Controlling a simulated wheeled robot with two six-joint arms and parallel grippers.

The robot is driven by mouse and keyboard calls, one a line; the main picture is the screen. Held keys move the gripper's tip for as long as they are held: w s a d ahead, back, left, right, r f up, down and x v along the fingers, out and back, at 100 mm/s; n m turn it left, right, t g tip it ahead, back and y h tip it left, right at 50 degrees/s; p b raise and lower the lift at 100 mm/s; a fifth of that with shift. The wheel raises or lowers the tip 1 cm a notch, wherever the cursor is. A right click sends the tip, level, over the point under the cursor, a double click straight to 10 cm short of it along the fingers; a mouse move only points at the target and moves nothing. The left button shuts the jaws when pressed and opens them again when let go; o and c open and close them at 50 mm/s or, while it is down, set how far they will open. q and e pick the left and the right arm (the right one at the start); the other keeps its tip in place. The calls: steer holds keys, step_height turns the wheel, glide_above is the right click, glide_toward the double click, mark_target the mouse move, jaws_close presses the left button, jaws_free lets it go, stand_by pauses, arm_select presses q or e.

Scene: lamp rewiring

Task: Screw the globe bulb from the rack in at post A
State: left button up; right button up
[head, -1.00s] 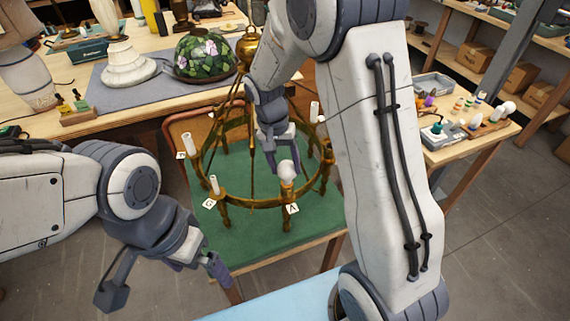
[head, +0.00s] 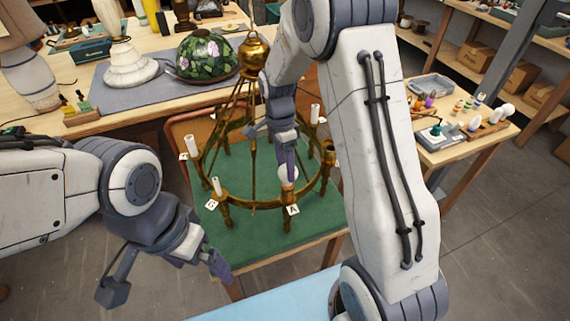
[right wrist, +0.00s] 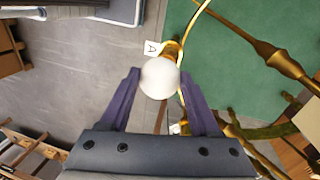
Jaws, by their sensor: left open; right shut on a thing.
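The chandelier (head: 250,205) is a brass ring frame standing on a green mat. Post A is at its front, marked by a white card A (head: 292,210); the card also shows in the right wrist view (right wrist: 153,48). The white globe bulb (right wrist: 159,78) sits at the top of post A, in line with the brass post behind it. I cannot tell how deep its base is in the socket. My right gripper (head: 288,168) is shut on the bulb, with a purple finger on each side; in the head view the fingers partly hide it. My left gripper (head: 203,266) is open and empty, low at the front left, away from the chandelier.
Other posts carry white candle sleeves (head: 193,146). A bulb rack (head: 487,130) with several bulbs stands on the right side table beside a grey tray (head: 431,86).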

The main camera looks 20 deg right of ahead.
steer(key=m, duration=0.2)
steer(key=m+p, duration=0.1)
steer(key=m, duration=0.1)
steer(key=shift+w+d+r+y, duration=0.15)
steer(key=shift+d+y, duration=0.05)
steer(key=shift+y, duration=0.1)
steer(key=shift+m, duration=0.7)
steer(key=o, duration=1.5)
